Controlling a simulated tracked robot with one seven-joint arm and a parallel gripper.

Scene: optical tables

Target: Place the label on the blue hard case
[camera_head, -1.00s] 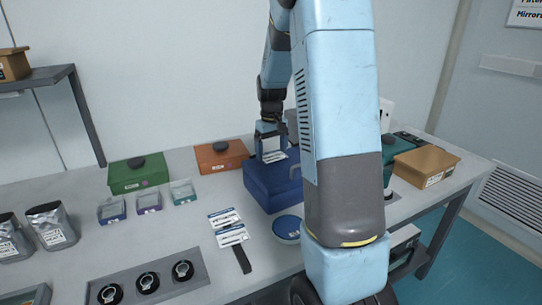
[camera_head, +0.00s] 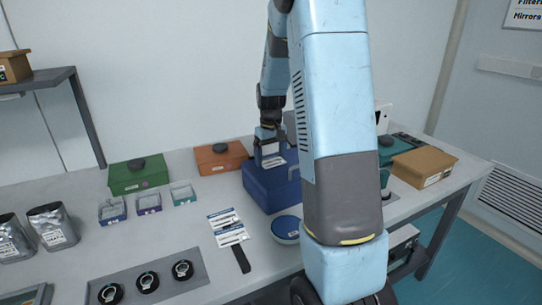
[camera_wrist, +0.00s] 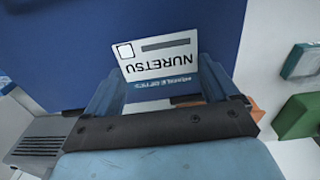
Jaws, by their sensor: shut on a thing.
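The blue hard case (camera_head: 268,190) stands on the table right of the middle in the head view. Its blue surface (camera_wrist: 60,40) fills much of the wrist view. My gripper (camera_head: 270,157) is over the case's top. In the wrist view my gripper (camera_wrist: 160,95) is shut on a white label (camera_wrist: 157,58) reading "NURETSU", with a blue strip along one edge. The label lies close over the blue surface; I cannot tell whether it touches. My arm hides the right part of the case in the head view.
Other labels (camera_head: 226,222) lie on the table in front of the case. A blue round dish (camera_head: 287,229) stands close before it. Green (camera_head: 140,177) and orange (camera_head: 220,158) cases stand to the left, with small clear-topped boxes (camera_head: 148,203) nearby. A cardboard box (camera_head: 424,166) is at right.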

